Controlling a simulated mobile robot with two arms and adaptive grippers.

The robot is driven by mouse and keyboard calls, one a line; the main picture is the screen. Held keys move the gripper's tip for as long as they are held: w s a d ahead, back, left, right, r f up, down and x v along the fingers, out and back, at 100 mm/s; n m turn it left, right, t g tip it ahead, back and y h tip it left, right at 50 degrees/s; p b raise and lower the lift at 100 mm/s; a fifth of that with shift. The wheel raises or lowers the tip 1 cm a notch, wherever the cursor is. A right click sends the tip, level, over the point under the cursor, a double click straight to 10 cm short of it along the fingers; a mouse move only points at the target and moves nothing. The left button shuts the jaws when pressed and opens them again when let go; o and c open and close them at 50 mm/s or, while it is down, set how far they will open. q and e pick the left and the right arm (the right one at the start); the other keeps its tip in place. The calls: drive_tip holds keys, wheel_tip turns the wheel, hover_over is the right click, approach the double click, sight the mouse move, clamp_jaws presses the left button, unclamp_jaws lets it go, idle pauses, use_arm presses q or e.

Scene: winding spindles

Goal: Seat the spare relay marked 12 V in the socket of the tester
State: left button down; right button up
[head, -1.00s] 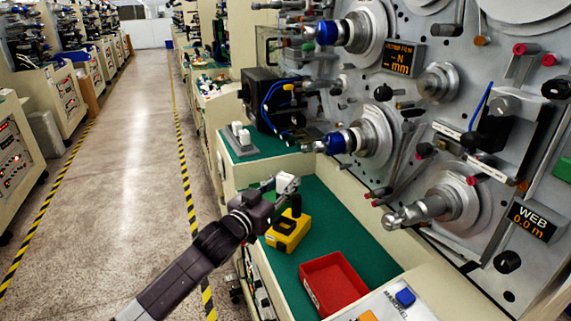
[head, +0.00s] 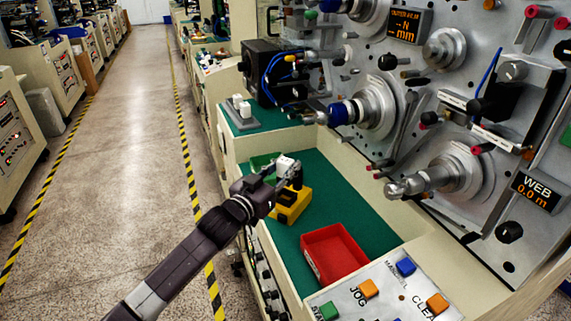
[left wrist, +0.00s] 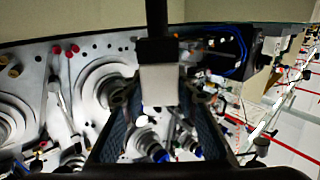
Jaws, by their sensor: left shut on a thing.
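My left gripper (head: 279,175) is shut on a small white block-like relay (head: 286,163). It holds the relay up near the yellow tester (head: 291,208), which stands on the green bench top. In the left wrist view the relay (left wrist: 159,85) is a pale block between the two fingers, with a dark part beyond it. No marking can be read on it. The tester's socket cannot be made out, as the gripper and a dark part of the tester crowd that spot. My right gripper is not in view.
A red tray (head: 335,250) lies in front of the tester, and a green tray (head: 262,161) lies behind the gripper. The winding machine's panel (head: 440,95) with spindles rises at the right. Green bench top is clear right of the tester.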

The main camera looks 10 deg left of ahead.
use_arm(q)
drive_tip(key=shift+f+b, duration=0.75)
drive_tip(key=shift+f, duration=0.8)
drive_tip(key=shift+p, duration=0.7)
idle(0.4)
drive_tip(key=shift+f+b, duration=1.05)
drive_tip(key=shift+f, duration=0.7)
drive_tip(key=c, duration=1.5)
unclamp_jaws()
drive_tip(key=shift+o, duration=0.3)
drive_tip(key=shift+s, duration=0.1)
